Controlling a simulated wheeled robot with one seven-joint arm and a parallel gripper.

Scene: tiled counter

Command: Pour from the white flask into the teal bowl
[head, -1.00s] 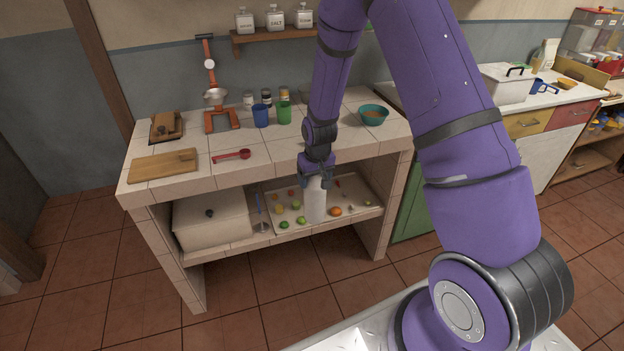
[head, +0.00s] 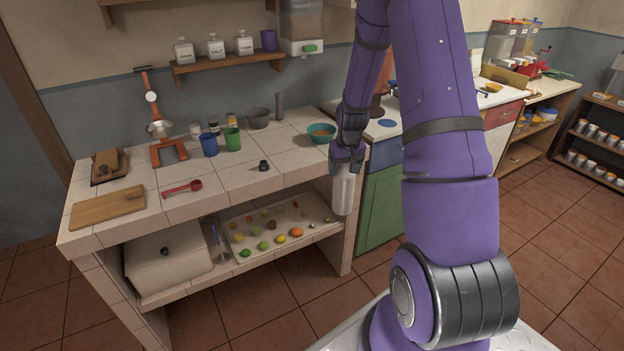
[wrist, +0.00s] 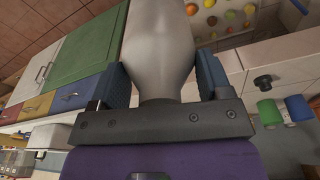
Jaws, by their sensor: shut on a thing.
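The white flask (head: 343,192) hangs below my gripper (head: 347,163) in the head view, in front of the counter's right end. My gripper is shut on it; in the wrist view the flask (wrist: 160,45) sits between both fingers. It looks roughly upright. I cannot see into the flask.
A tray (head: 318,228) of fruit lies on the shelf below.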

